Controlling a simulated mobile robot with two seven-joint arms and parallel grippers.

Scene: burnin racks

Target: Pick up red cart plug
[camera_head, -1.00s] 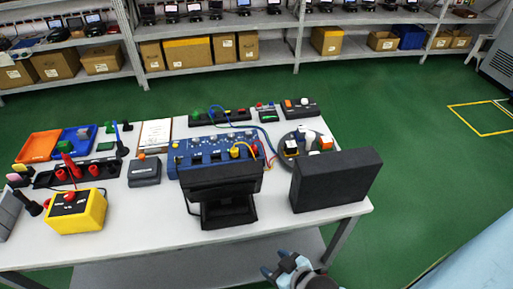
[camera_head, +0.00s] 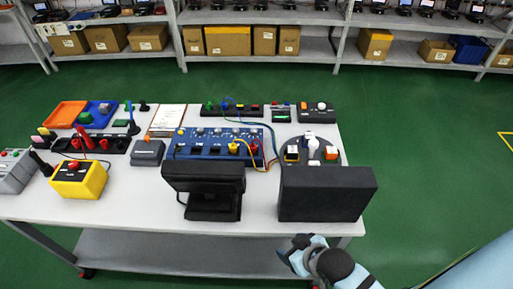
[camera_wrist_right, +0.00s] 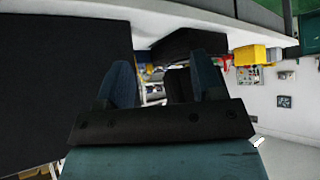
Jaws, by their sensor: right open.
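Red plugs stand in a black strip holder (camera_head: 118,148) on the left of the white table; one red plug (camera_head: 84,136) leans up from it, and another red piece (camera_head: 104,144) sits beside it. I cannot tell which is the cart plug. A red part (camera_head: 254,147) also shows at the right end of the blue panel (camera_head: 200,152). My right gripper (camera_head: 292,250) is open and empty in front of the table's front right edge, far from the red plugs. The right wrist view shows its two fingers (camera_wrist_right: 165,78) apart. My left gripper is not in view.
A black box (camera_head: 325,195) and a black stand (camera_head: 213,200) occupy the table's front. A yellow box with a red knob (camera_head: 80,182) and a grey box (camera_head: 148,153) stand left. An orange tray (camera_head: 65,113) is behind. The floor (camera_head: 430,170) at right is clear.

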